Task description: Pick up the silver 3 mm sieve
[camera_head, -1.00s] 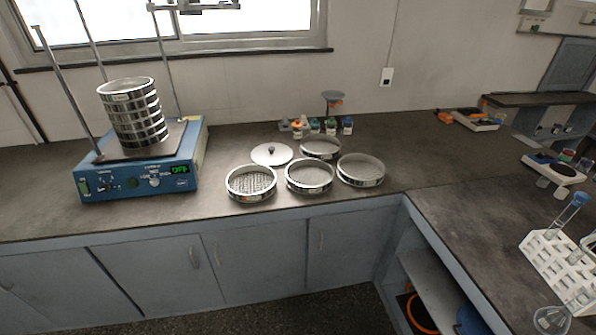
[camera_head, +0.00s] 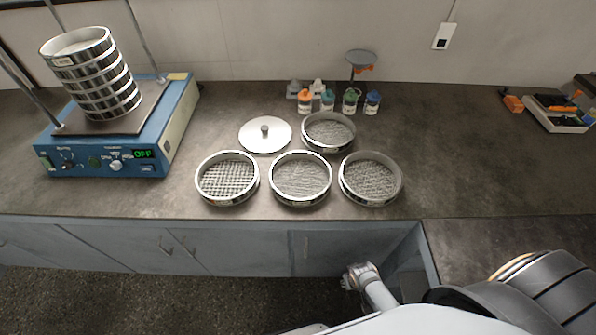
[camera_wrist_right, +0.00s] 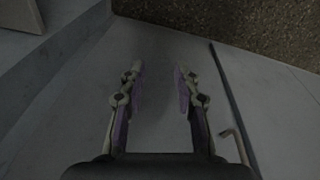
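Several loose silver sieves lie flat on the dark counter. The front left sieve (camera_head: 227,192) has the coarsest visible mesh. The front middle sieve (camera_head: 300,190) and front right sieve (camera_head: 370,190) look finer. Another sieve (camera_head: 328,132) lies behind them. The size labels are too small to read, so I cannot tell which is 3 mm. My right gripper (camera_wrist_right: 160,80) is open and empty in the right wrist view, facing cabinet fronts. Part of my right arm shows at the bottom right of the head view, below the counter's front edge. My left gripper is not in view.
A silver lid (camera_head: 265,136) lies behind the front sieves. A blue shaker (camera_head: 110,160) bears a sieve stack (camera_head: 95,75) at left. Small bottles (camera_head: 350,100) stand at the back. Counter between shaker and sieves is clear.

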